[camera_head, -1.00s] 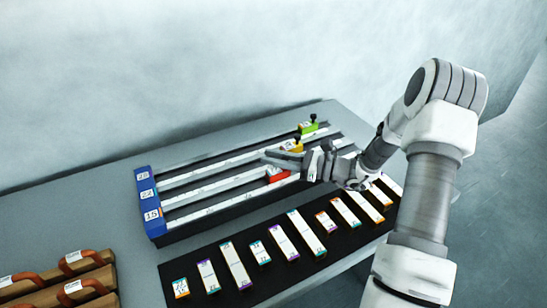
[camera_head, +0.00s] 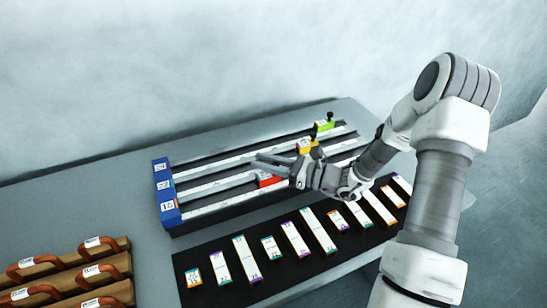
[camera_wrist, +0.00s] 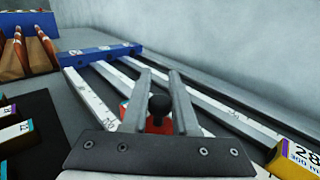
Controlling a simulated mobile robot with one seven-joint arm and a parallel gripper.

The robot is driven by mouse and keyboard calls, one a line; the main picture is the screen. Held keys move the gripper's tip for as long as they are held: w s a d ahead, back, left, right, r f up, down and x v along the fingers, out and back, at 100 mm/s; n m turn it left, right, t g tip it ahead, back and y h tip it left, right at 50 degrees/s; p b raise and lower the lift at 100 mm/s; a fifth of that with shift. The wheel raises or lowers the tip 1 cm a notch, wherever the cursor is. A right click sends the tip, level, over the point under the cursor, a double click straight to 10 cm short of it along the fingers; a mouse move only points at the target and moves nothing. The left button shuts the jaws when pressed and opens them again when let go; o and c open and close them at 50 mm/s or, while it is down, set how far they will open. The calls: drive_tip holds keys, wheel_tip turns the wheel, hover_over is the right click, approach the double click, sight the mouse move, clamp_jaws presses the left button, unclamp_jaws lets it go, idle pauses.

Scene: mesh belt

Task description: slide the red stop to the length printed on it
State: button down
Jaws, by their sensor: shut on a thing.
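The red stop (camera_head: 268,179) sits on the front rail of the measuring rack, roughly mid-rail. Its printed length cannot be read. In the wrist view the red stop (camera_wrist: 160,125) shows under its black knob (camera_wrist: 159,104), between my two fingers. In the head view my gripper (camera_head: 270,161) hides part of the stop. The blue end block (camera_head: 167,193) with white number labels closes the left end of the rails.
A yellow stop (camera_head: 305,146) and a green stop (camera_head: 324,125) sit on the rails behind. A black mat (camera_head: 300,262) with several labelled strips lies in front. Brown blocks with orange handles (camera_head: 72,262) stand at lower left. The front rail left of the red stop is clear.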

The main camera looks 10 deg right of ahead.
drive_tip(key=shift+s+a, duration=0.15)
drive_tip(key=shift+a, duration=0.05)
drive_tip(key=c, duration=0.7)
unclamp_jaws()
drive_tip(key=shift+d, duration=0.15)
drive_tip(key=shift+d, duration=0.15)
drive_tip(key=p+v, duration=0.1)
drive_tip(key=v, duration=1.6)
